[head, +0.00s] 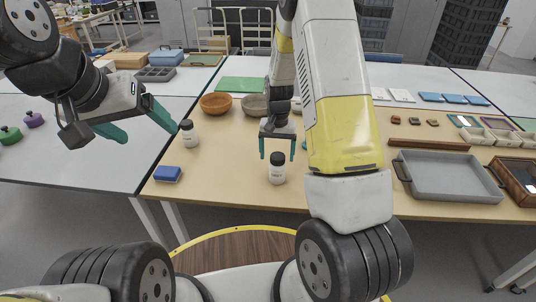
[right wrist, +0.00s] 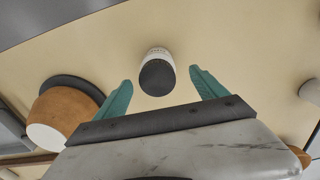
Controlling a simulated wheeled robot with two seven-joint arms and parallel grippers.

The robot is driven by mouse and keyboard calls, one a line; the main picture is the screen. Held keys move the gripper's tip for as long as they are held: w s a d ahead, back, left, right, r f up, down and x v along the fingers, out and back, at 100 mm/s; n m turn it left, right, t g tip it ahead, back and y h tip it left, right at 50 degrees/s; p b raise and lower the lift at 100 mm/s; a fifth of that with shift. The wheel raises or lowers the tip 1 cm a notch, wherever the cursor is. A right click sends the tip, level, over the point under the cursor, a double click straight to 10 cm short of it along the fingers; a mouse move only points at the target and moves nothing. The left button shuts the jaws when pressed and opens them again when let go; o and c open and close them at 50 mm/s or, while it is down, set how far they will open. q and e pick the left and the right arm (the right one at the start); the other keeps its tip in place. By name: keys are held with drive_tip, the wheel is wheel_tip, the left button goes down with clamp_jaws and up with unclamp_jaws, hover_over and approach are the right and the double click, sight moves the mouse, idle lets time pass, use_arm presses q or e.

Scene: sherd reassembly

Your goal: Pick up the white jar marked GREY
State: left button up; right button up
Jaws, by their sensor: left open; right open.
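A white jar with a black lid (head: 277,170) stands upright near the front of the wooden table. It also shows in the right wrist view (right wrist: 158,68), lid towards the camera, just beyond the fingertips and between their lines. A similar white jar with a black lid (head: 188,134) stands further left and back. The label lettering is too small to read on both, so I cannot tell which is marked GREY. My right gripper (head: 278,150) is open and empty close to the nearer jar's lid. My left gripper (head: 137,125) is open and empty, raised over the left table.
A blue block (head: 168,174) lies left of the nearer jar. A brown bowl (head: 215,104) and a grey-brown bowl (head: 255,105) stand behind. A grey tray (head: 455,178) is at the right. The table around the nearer jar's front is clear.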

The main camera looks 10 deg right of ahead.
sight(277, 164)
wheel_tip(277, 164, down, 5)
drive_tip(key=shift+s+d+f, duration=0.1)
drive_tip(key=shift+s, duration=0.05)
clamp_jaws()
idle(0.4)
